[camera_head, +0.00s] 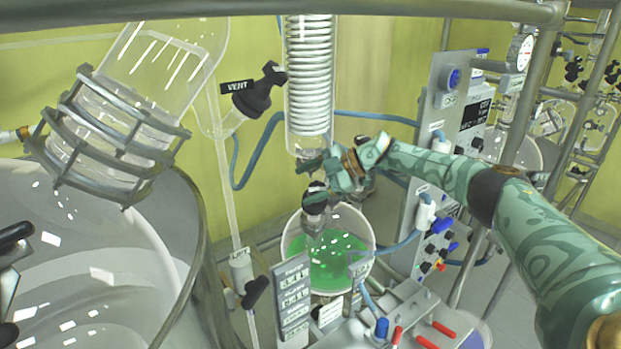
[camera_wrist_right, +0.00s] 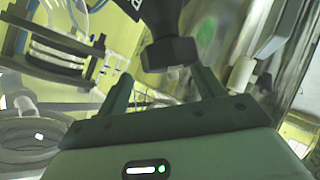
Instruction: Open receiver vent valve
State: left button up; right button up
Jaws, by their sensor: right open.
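A black valve (camera_head: 258,90) with a black VENT label (camera_head: 238,86) sits on a glass neck left of the coiled condenser in the head view. My right gripper (camera_head: 310,178) is below and right of it, under the condenser and above the green-liquid vessel. In the right wrist view the gripper (camera_wrist_right: 165,82) is open, with nothing held. A dark block-like part (camera_wrist_right: 172,52) shows between and beyond its fingers there; I cannot tell for sure whether it is the VENT valve. My left gripper is not in view.
The coiled glass condenser (camera_head: 309,75) hangs just above my right gripper. A glass vessel with green liquid (camera_head: 330,262) stands below. A large glass reactor (camera_head: 190,215) and a clamped glass bulb (camera_head: 160,55) fill the left. Metal rails and a control panel (camera_head: 440,110) are at the right.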

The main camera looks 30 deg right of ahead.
jog(key=s+a+r, duration=0.6)
jog(key=s+r, duration=0.3)
jog(key=s, duration=0.2)
jog(key=shift+s+a, duration=0.2)
jog(key=shift+a, duration=0.1)
